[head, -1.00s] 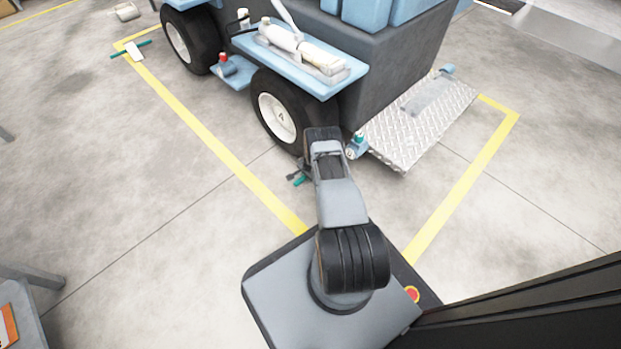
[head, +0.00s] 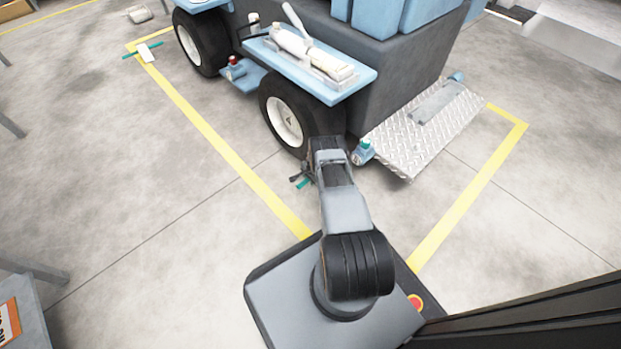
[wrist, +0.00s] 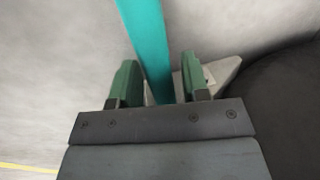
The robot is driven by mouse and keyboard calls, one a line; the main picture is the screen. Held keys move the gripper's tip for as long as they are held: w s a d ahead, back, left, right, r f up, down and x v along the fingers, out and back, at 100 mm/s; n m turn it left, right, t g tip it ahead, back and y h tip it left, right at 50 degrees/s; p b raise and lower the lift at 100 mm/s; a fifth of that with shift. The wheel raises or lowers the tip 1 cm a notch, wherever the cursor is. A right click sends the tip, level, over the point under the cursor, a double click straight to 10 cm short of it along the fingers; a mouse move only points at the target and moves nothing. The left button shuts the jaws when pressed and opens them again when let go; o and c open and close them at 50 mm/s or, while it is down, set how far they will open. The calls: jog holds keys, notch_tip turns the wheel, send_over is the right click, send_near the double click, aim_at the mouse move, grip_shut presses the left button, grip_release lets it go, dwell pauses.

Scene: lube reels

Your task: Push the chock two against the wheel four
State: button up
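The wheel marked with what looks like a 4 (head: 287,122), black with a white hub, is the nearer wheel of the blue and grey cart. My gripper (wrist: 160,85) is low beside it, mostly hidden behind my arm in the head view. In the wrist view its green fingers are apart, one on each side of a teal bar (wrist: 150,45), with narrow gaps. A pale chock body (wrist: 222,72) shows behind the right finger, close to the dark tyre (wrist: 290,105). Whether they touch is unclear. The teal bar's end (head: 303,184) also shows in the head view.
Another pale chock (head: 147,53) with a teal bar lies at the far yellow line corner, near the other wheel (head: 200,42). A diamond-plate platform (head: 415,130) juts out on the right. A table (head: 22,310) stands at lower left.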

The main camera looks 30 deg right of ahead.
jog(key=shift+o, duration=1.1)
jog(key=shift+w+r, duration=0.1)
jog(key=shift+w, duration=0.05)
notch_tip(320, 180, up, 13)
jog(key=s+p, duration=0.3)
jog(key=p, duration=0.4)
jog(key=shift+d+r, duration=0.15)
jog(key=shift+d, duration=0.05)
